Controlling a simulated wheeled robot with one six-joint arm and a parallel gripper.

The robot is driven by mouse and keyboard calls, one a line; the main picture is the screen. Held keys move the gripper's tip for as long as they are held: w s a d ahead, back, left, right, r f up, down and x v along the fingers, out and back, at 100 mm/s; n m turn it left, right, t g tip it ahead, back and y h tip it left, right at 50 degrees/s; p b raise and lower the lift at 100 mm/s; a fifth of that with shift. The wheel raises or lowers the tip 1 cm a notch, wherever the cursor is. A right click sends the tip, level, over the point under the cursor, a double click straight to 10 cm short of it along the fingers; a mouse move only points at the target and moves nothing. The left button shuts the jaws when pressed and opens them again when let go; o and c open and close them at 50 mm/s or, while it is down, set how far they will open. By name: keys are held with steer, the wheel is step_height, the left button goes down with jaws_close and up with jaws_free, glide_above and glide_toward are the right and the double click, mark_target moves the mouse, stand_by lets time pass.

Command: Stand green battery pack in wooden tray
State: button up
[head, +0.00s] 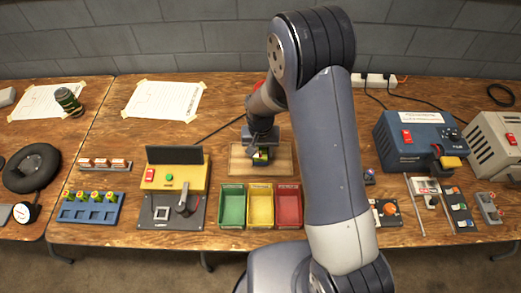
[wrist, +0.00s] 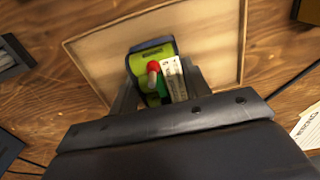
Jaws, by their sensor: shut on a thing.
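The green battery pack (wrist: 157,52) is between my gripper's fingers (wrist: 160,85) in the wrist view. It has a bright green face with dark edges, and a red-tipped part and a white label show on it. The wooden tray (wrist: 95,50) lies behind and around the pack in that view. In the head view the pack (head: 261,155) and my gripper (head: 262,146) are over the middle of the wooden tray (head: 282,170). My gripper is shut on the pack. I cannot tell whether the pack's base touches the tray floor.
Green (head: 232,206), yellow (head: 260,206) and red (head: 289,206) bins stand just in front of the tray. A yellow tester (head: 172,178) is to the left. A blue charger unit (head: 408,140) stands at the right. Bare tabletop lies behind the tray's left side.

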steer(key=shift+f+b, duration=0.3)
steer(key=shift+b, duration=0.05)
stand_by(0.3)
steer(key=o, duration=1.4)
steer(key=shift+o, duration=0.2)
steer(key=shift+r, duration=0.1)
steer(key=shift+r+p, duration=2.15)
steer(key=shift+r, duration=1.3)
steer(key=shift+f, duration=0.1)
steer(key=shift+f+b, duration=2.05)
steer(key=shift+f, duration=1.25)
